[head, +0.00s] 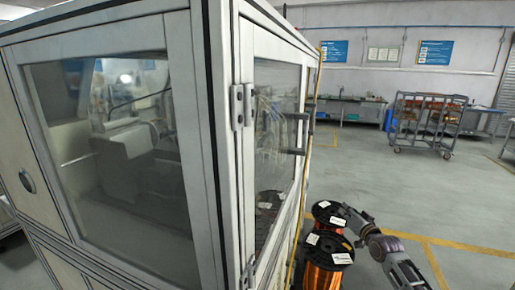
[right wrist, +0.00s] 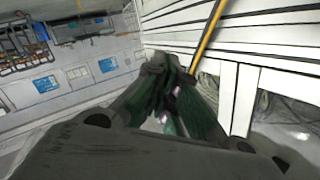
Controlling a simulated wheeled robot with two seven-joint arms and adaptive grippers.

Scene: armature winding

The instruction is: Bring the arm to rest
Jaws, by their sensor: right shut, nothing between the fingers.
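My right arm (head: 385,248) comes in at the lower right of the head view. Its gripper (head: 347,210) overlaps the edge of the far wire spool in the picture; I cannot tell whether they touch. In the right wrist view the two dark green fingers of the gripper (right wrist: 168,66) meet at their tips, shut with nothing held between them. My left gripper is in neither view.
A large windowed machine cabinet (head: 188,120) fills the left and centre. Two copper-wire spools with black flanges, the far one (head: 328,213) and the near one (head: 328,258), stand beside it. A cart (head: 430,117) stands at back right. Floor between is clear.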

